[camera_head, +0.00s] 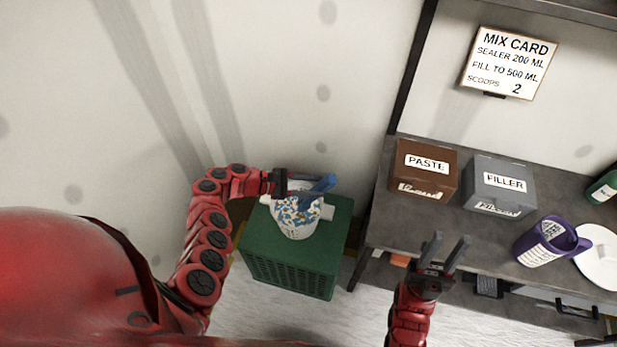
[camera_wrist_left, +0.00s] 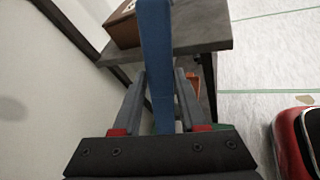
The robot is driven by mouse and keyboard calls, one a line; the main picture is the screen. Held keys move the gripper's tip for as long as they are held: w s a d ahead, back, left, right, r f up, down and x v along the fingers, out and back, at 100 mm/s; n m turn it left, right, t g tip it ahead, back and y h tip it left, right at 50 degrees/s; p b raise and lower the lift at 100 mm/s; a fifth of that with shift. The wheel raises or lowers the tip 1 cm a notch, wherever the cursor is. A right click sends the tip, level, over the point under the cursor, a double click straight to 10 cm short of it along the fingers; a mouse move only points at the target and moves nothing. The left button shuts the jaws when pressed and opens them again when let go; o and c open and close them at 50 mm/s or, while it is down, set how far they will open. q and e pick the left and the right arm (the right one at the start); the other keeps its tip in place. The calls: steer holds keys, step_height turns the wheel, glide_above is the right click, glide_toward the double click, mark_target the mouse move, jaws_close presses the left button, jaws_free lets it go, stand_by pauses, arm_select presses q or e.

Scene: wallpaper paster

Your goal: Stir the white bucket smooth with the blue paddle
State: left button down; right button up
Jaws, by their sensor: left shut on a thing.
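The white bucket (camera_head: 296,231) stands on a green crate (camera_head: 290,270). Its top shows white, blue and tan patches. My left gripper (camera_head: 300,182) is shut on the blue paddle (camera_head: 322,186), just behind and above the bucket. The paddle also shows in the left wrist view (camera_wrist_left: 156,60), upright between the two fingers. I cannot tell whether its lower end is inside the bucket. My right gripper (camera_head: 446,251) is open and empty, in front of the grey workbench.
The workbench (camera_head: 480,238) at right holds a brown PASTE box (camera_head: 424,168), a grey FILLER box (camera_head: 499,187), a purple jug (camera_head: 549,242), a white disc (camera_head: 600,256) and a green container (camera_head: 604,187). A mix card (camera_head: 508,62) hangs above. Floor shows between crate and bench.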

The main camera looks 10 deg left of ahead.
arm_select(q)
steer(key=shift+w+a+f+b, duration=0.35)
steer(key=shift+a+f+b, duration=0.2)
steer(key=shift+f+b, duration=1.15)
steer(key=shift+w+a+f+b, duration=0.45)
steer(key=shift+f+b, duration=0.85)
steer(key=shift+b, duration=0.75)
steer(key=shift+w+a+f+b, duration=0.25)
steer(key=shift+a+f+b, duration=0.4)
steer(key=shift+f+b, duration=1.05)
steer(key=shift+r, duration=0.25)
